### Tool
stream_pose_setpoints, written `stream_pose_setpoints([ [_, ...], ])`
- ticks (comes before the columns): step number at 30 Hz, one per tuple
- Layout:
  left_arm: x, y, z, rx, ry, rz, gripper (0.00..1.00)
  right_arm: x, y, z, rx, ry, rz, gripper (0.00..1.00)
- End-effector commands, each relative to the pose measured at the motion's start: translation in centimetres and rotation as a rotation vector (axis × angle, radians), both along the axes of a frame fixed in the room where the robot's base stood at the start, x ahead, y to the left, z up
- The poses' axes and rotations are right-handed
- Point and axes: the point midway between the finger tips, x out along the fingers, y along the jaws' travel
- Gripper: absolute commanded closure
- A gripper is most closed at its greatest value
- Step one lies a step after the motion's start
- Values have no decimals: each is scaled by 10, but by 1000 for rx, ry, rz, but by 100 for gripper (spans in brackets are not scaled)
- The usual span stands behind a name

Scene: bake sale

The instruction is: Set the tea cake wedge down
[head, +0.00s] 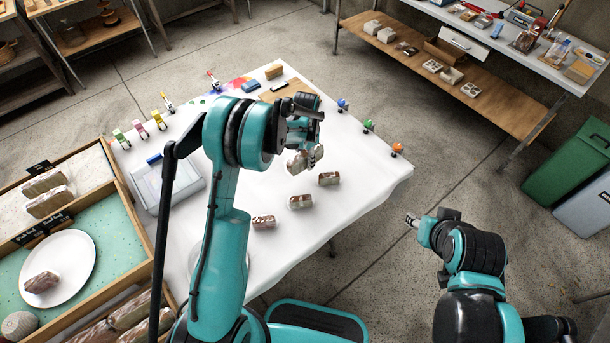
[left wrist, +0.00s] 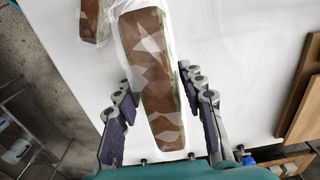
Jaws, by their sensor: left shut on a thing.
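The tea cake wedge (left wrist: 152,85) is a brown, clear-wrapped piece between the fingers of my left gripper (left wrist: 160,95) in the left wrist view. In the head view my left gripper (head: 310,156) is shut on the wedge (head: 296,162) over the white table, partly hidden by my arm. I cannot tell whether the wedge touches the table. Similar wrapped pieces lie apart on the cloth: one (head: 329,179) to the right, one (head: 300,202) in front and one (head: 263,222) nearer. My right gripper (head: 412,220) is empty, off the table's right side; its opening is unclear.
A white table (head: 350,205) has bare cloth around the pieces. Colored clips (head: 139,129) and a clear bin (head: 150,190) are at its left. A wooden display with a white plate (head: 75,250) stands at the left. Small figures (head: 368,126) line the right edge.

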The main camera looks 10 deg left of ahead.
Motion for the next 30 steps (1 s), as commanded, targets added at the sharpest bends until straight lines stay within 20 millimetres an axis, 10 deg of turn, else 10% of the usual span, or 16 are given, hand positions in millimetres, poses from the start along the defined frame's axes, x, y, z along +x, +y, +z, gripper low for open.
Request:
stream_pose_setpoints([
  [16,-1,0,-86,0,0,3,71,0,0,-26,0,0,0,60],
  [29,-1,0,-95,0,0,4,71,0,0,-30,0,0,0,60],
  [30,-1,0,-94,0,0,4,52,0,0,-30,0,0,0,60],
])
